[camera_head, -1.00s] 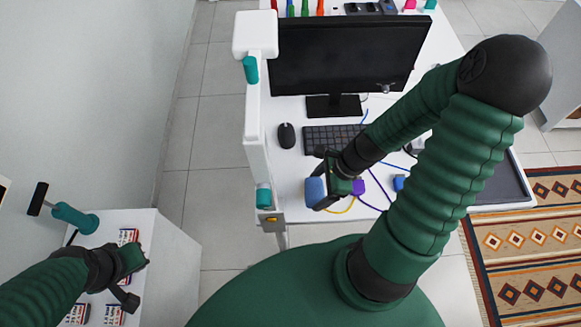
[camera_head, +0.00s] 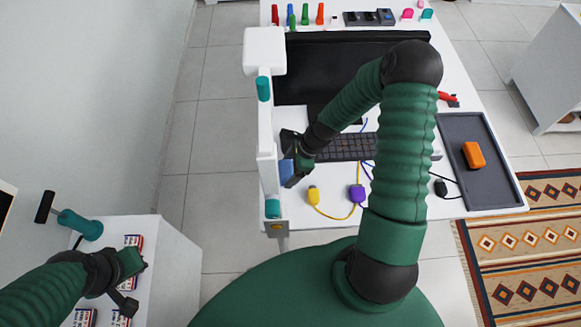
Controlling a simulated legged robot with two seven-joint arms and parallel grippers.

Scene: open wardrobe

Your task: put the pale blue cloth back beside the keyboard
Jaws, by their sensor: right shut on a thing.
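My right gripper (camera_head: 292,172) is shut on the pale blue cloth (camera_head: 286,167), which shows as a small blue patch by its fingers. It is at the left side of the white desk (camera_head: 300,212), to the left of the black keyboard (camera_head: 349,147). My wrist and forearm cover part of the keyboard. I cannot tell whether the cloth touches the desk. My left gripper (camera_head: 133,284) is open and empty above the white cabinet at lower left.
A white post (camera_head: 267,130) stands close by the cloth on the left. A monitor (camera_head: 310,75) stands behind the keyboard. Yellow (camera_head: 313,195) and purple (camera_head: 357,193) connectors with cables lie in front. A dark tray (camera_head: 478,180) holds an orange case (camera_head: 474,155). The white cabinet (camera_head: 182,270) carries several small boxes.

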